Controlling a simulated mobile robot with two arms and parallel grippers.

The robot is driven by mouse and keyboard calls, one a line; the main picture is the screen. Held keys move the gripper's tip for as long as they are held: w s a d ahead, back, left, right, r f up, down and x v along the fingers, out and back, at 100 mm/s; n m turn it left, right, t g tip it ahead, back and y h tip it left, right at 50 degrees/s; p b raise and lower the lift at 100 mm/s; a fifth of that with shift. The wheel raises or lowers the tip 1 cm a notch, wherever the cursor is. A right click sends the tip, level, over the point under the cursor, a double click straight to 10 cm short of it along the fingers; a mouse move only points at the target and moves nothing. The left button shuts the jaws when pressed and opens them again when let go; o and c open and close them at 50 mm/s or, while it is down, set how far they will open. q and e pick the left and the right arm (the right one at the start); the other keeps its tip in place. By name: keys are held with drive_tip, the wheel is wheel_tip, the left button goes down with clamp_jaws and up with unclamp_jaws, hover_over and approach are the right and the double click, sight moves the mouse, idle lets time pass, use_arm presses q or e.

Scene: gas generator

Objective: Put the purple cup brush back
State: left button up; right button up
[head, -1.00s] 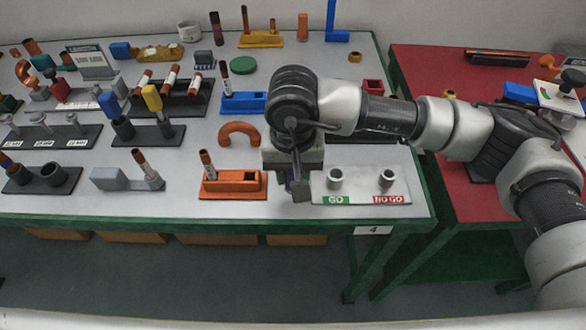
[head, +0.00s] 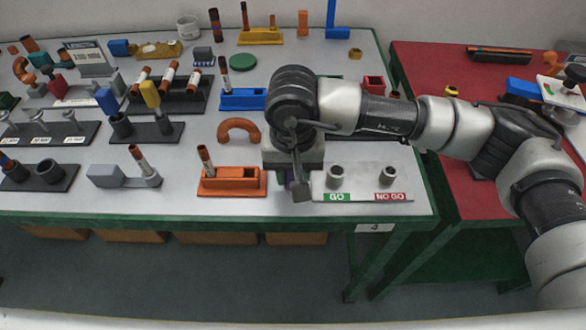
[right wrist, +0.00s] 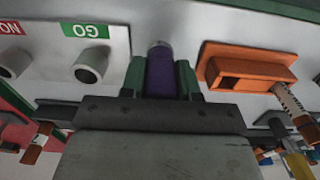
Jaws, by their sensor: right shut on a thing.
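My right gripper (head: 292,182) points down at the front of the white table, between the orange block holder and the GO/NO GO plate. In the right wrist view it is shut on the purple cup brush (right wrist: 160,76), which stands between the green-sided fingers. A round grey tip shows at the brush's far end. In the head view the brush is almost fully hidden by the gripper and wrist. I cannot tell whether it touches the table. My left gripper is not in view.
The GO/NO GO plate (head: 360,183) with two grey sockets is close on the right. The orange holder (head: 232,183) with an upright rod is close on the left. An orange arch (head: 238,128), a blue holder (head: 243,98) and black stands (head: 147,132) lie further left and back.

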drive_tip(key=shift+f, duration=0.2)
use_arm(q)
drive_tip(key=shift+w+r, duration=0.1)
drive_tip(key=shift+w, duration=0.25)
use_arm(e)
drive_tip(key=o, duration=0.9)
drive_tip(key=shift+c, duration=0.2)
